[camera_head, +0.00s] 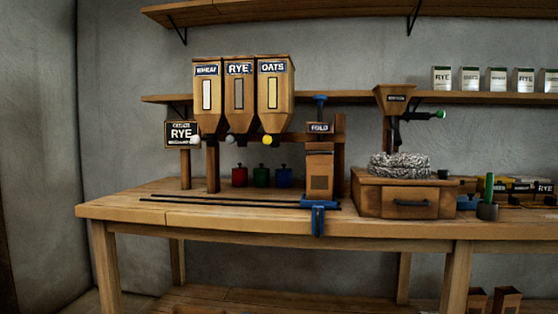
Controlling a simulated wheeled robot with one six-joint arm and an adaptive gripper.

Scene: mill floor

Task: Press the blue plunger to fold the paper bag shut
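The blue plunger (320,100) stands upright with its wide top raised above the fold press (319,128), whose label reads FOLD. A brown paper bag (319,178) stands upright on the workbench directly below the press. Its top is close under the press; I cannot tell whether it is open or folded. My gripper is not in view.
On the workbench (190,217), a blue clamp (318,217) sits at the front edge before the bag. Wheat, rye and oats hoppers (240,92) stand left. A mill (407,195) with a drawer stands close right. Dark rails (230,199) cross the left benchtop.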

